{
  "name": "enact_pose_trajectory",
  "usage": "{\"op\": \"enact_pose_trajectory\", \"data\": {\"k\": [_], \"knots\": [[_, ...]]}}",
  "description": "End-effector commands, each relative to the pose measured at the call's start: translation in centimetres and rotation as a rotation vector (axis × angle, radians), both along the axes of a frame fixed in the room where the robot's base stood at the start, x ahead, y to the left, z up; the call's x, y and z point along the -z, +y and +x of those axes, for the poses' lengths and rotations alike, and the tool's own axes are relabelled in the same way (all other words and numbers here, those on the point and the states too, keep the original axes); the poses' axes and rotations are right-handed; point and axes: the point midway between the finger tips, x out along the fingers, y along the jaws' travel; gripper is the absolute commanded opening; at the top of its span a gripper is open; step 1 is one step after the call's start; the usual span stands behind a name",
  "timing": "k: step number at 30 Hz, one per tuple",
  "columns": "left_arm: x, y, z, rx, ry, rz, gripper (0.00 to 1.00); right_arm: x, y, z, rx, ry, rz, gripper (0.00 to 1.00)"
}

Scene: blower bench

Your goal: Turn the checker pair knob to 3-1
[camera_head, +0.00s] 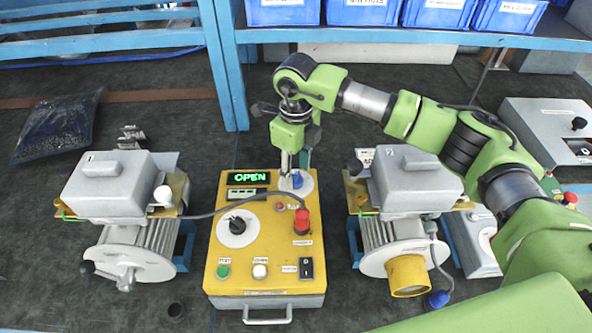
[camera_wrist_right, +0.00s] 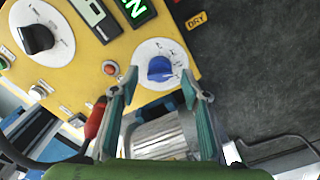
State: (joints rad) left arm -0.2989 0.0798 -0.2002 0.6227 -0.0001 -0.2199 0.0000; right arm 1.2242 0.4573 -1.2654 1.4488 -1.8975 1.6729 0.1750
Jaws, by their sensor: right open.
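The yellow checker box (camera_head: 270,259) sits on the bench with a lit green "OPEN" display (camera_head: 250,176). A blue knob (camera_head: 297,181) is on a white dial at its upper right; it also shows in the right wrist view (camera_wrist_right: 160,69). A black knob (camera_head: 237,225) is on a larger white dial to the left. The dial marks are too small to read. My right gripper (camera_head: 296,168) points down over the blue knob. In the right wrist view its open fingers (camera_wrist_right: 158,84) lie either side of the blue knob's line, apart from it. My left gripper is out of view.
A red plug (camera_head: 302,221) with a cable stands on the checker's right side. Grey blower units stand left (camera_head: 110,185) and right (camera_head: 410,180) of the box. Blue bins (camera_head: 365,10) line the shelf behind.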

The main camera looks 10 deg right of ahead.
Motion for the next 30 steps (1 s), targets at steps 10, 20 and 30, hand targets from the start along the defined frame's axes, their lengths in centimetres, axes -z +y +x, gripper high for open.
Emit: {"op": "enact_pose_trajectory", "data": {"k": [10, 20, 30], "knots": [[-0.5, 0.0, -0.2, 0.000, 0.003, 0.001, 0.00, 2.0, 0.0, 0.0, 0.000, -0.001, 0.001, 0.42], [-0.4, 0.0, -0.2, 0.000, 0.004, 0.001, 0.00, 2.0, 0.0, 0.0, 0.000, -0.001, 0.001, 0.04], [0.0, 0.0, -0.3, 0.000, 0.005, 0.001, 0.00, 2.1, 0.0, 0.0, 0.029, -0.001, 0.000, 0.04]]}}
